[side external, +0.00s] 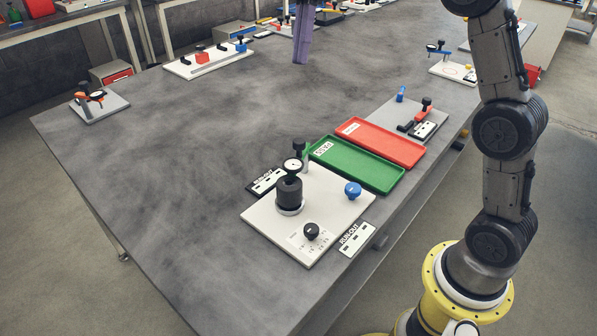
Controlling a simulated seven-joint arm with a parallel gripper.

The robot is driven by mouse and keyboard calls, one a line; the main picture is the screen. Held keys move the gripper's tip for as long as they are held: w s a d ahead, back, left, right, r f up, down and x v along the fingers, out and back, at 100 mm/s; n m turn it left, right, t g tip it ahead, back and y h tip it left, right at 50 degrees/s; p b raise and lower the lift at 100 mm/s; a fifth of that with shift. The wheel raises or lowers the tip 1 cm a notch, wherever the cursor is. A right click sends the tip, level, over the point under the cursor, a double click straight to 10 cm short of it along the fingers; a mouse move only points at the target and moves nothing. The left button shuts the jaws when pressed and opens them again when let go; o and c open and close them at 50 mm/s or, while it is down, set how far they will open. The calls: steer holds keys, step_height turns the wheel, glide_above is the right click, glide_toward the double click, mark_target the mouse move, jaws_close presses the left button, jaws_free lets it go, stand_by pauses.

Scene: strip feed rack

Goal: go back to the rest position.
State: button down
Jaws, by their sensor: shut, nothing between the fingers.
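My gripper (300,60) shows at the top middle of the side external view, as purple fingers pointing down. The fingers are shut together and hold nothing. They are raised above the far part of the grey table (190,190), apart from everything on it. The rest of the gripper is cut off by the top edge of the picture. My arm stands at the right.
A white board (330,225) with a dial gauge (292,168) and knobs stands at the front. Green (355,166) and red (385,143) trays lie behind it. A white fixture board (208,60) and a small plate (100,106) lie at the left. The table's left-middle is clear.

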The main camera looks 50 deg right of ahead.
steer(key=s+a+r+m+t+h, duration=0.15)
steer(key=s+m+t, duration=0.35)
steer(key=s, duration=1.2)
steer(key=s+d+f+m+t+h, duration=0.1)
steer(key=s+d+f+m, duration=0.1)
steer(key=f+m, duration=0.4)
steer(key=s+d+f+m+t+h, duration=0.1)
steer(key=s+d+f+m+h, duration=0.1)
steer(key=s+f+m, duration=0.3)
step_height(320, 180, down, 3)
steer(key=shift+m+t, duration=0.4)
steer(key=c, duration=1.6)
jaws_free()
